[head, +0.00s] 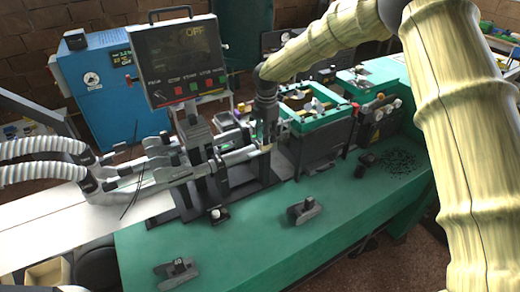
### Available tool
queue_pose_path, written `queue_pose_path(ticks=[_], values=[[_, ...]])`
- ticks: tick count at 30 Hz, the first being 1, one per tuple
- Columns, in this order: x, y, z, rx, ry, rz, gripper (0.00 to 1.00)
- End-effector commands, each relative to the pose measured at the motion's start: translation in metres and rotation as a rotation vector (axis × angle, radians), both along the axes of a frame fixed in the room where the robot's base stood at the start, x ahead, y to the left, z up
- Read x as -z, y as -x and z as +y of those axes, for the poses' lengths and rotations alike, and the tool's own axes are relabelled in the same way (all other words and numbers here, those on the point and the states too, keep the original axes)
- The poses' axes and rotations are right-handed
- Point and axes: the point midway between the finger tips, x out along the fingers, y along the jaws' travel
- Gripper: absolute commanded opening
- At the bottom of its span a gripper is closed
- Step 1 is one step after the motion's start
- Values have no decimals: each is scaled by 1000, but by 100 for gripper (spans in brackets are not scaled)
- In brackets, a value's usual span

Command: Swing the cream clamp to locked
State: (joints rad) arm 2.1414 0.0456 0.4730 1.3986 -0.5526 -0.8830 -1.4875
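My gripper (266,142) hangs down at the middle of the head view, at the end of my arm. Its fingers are small and dark against the machine, so I cannot tell whether they are open or shut. A pale cream bar (240,156) with a light tip lies just left of and below the fingertips. It looks like the cream clamp's lever, but I cannot be sure. It lies nearly level, and I cannot tell whether it touches the fingers. Its pivot is lost among grey machine parts.
A control box reading OFF (181,60) stands behind on the left. A green frame (322,128) with pale knobs is right of my gripper. Dark clamp-like pieces (304,210) sit on the green bench (250,235); its front is mostly clear. White hoses (40,172) run in from the left.

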Motion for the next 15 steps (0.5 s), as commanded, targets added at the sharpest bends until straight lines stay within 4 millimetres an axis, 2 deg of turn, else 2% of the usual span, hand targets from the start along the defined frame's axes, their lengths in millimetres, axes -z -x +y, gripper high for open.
queue_pose_path(ticks=[15], values=[[16, 0, 0, 0, 0, 0, 32]])
